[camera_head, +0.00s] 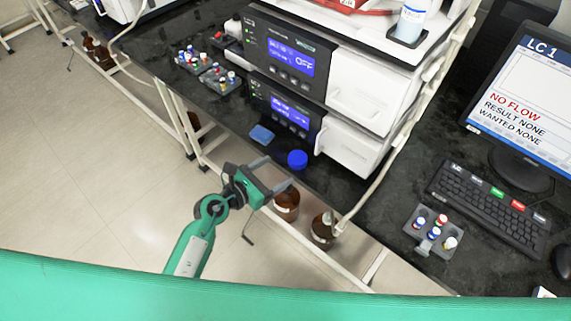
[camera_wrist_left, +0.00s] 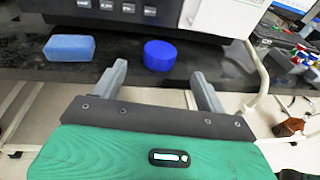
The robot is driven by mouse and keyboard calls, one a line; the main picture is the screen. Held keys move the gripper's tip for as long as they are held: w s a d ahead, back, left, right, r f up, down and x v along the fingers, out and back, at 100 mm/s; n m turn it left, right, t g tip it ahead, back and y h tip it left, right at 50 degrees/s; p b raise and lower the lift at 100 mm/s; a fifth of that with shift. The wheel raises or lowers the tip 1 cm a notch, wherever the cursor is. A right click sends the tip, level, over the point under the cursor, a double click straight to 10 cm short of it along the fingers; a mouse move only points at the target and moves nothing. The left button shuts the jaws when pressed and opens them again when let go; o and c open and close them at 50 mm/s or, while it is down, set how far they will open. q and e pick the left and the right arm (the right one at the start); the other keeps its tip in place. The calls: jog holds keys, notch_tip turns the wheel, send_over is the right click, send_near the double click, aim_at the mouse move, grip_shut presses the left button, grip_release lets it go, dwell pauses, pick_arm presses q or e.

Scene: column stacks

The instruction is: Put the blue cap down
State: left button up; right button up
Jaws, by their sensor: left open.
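The blue cap (camera_head: 297,159) rests on the black bench top in front of the stacked instruments. It also shows in the left wrist view (camera_wrist_left: 160,55), beyond and between my fingertips, near the bench's front edge. My left gripper (camera_head: 276,173) is open and empty, its two fingers pointing toward the bench with the cap just past them. In the left wrist view the left gripper (camera_wrist_left: 160,82) does not touch the cap. My right gripper is in neither view.
A blue sponge-like block (camera_head: 262,134) lies left of the cap. Instruments (camera_head: 290,110) stand behind it. Brown bottles (camera_head: 286,204) stand below the bench edge. A vial rack (camera_head: 434,232), keyboard (camera_head: 490,205) and monitor (camera_head: 520,95) are at right. Bare bench lies around the cap.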

pick_arm(q)
jog(key=shift+s+a+r, duration=0.15)
jog(key=shift+s+a, duration=0.2)
jog(key=s+a+f+n+y, duration=0.2)
jog(key=a+f+n+y, duration=0.15)
jog(key=f+n, duration=0.5)
jog(key=s+a+f+n+y, duration=0.2)
jog(key=a+f+n, duration=0.2)
jog(key=f+n, duration=0.5)
jog(key=s+a+f+n+y, duration=0.2)
jog(key=a+f+n, duration=0.2)
jog(key=f+n, duration=0.5)
jog(key=s+a+f+n+g+y, duration=0.1)
jog(key=s+a+f+n+g, duration=0.2)
jog(key=s+f+n+g, duration=0.2)
jog(key=s+a+f+n+g+y, duration=0.2)
jog(key=s+f+n+g, duration=0.3)
jog(key=s+f+n, duration=0.5)
jog(key=s+f, duration=0.4)
jog(key=s, duration=0.3)
jog(key=s+f, duration=0.4)
jog(key=s, duration=0.4)
jog(key=shift+a+n, duration=0.35)
jog(key=shift+a, duration=0.05)
